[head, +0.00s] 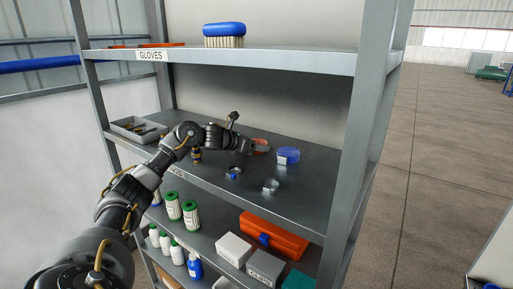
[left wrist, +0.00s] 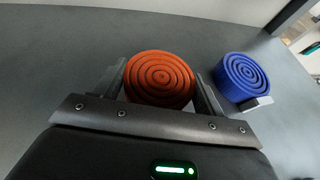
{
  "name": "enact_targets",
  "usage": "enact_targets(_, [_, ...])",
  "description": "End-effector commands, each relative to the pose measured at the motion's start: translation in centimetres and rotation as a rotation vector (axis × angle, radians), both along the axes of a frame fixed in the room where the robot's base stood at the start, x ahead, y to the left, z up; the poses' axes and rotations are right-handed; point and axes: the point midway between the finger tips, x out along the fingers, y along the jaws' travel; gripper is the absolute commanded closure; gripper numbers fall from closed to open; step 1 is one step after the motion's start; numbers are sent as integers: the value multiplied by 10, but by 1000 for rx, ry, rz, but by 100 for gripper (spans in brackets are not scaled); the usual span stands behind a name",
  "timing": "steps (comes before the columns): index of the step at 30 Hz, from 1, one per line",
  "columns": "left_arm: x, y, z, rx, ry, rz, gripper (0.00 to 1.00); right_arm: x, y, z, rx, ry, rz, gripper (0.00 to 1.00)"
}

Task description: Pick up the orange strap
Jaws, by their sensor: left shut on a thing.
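The orange strap (left wrist: 159,79) is a rolled-up coil with rings on its face. It lies on the grey middle shelf and sits between the two fingers of my left gripper (left wrist: 160,85), which is shut on it. My right gripper is not in view.
Small clear and metal items (head: 271,185) lie near the middle shelf's front edge. A grey tray (head: 139,130) with tools stands at its left. The upper shelf (head: 270,60) is above my arm, and a rack post (head: 362,150) stands at right.

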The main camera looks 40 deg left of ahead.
Motion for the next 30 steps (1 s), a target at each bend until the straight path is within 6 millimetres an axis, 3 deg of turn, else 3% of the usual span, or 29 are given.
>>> enact_targets(11, [0,0,5,0,-2,0,55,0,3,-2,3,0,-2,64])
enact_targets(18, [0,1,33,1,-6,1,55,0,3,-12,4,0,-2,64])
enact_targets(27, [-52,10,91,2,-8,3,55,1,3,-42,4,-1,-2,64])
enact_targets(30, [-74,15,97,4,-5,3,55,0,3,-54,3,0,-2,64])
